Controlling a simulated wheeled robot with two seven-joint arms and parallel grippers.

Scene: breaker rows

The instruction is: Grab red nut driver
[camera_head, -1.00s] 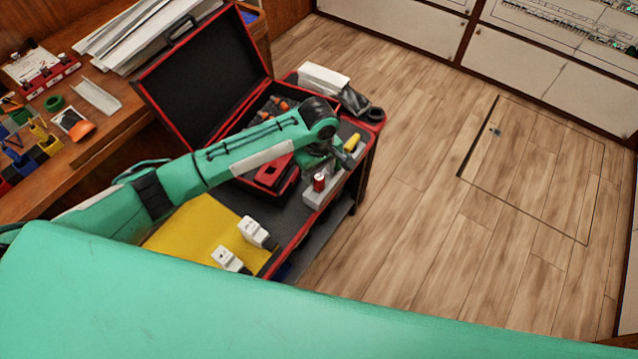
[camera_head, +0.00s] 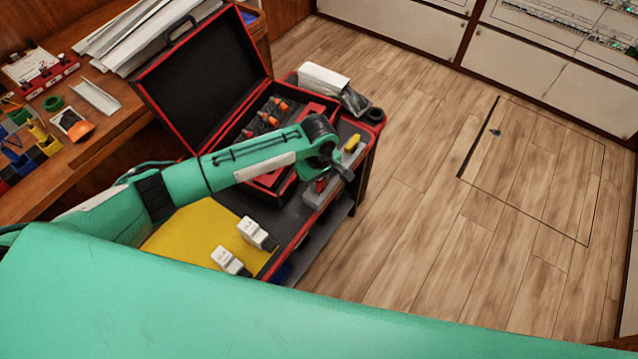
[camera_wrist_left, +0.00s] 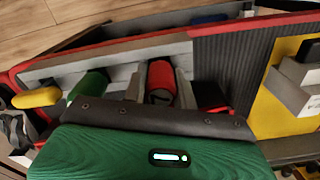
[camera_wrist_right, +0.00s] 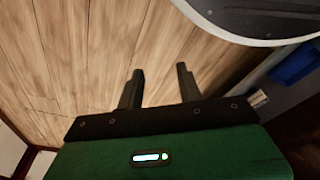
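The red nut driver (camera_wrist_left: 162,80) stands in a grey holder (camera_wrist_left: 100,66) on the cart, between a green handle (camera_wrist_left: 88,86) and the cart's black mat in the left wrist view. My left gripper (camera_wrist_left: 160,72) is open, with one finger on each side of the red handle; I cannot tell whether they touch it. In the head view my left gripper (camera_head: 342,171) is over the holder, and only a little of the red driver (camera_head: 321,185) shows below it. My right gripper (camera_wrist_right: 158,74) is open and empty above the wooden floor.
A yellow handle (camera_head: 352,143) stands at the holder's far end. An open black-and-red toolbox (camera_head: 212,152) with orange-tipped tools is beside it. A yellow mat (camera_head: 185,238) bears two white breakers (camera_head: 252,232). Open floor lies right of the cart.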

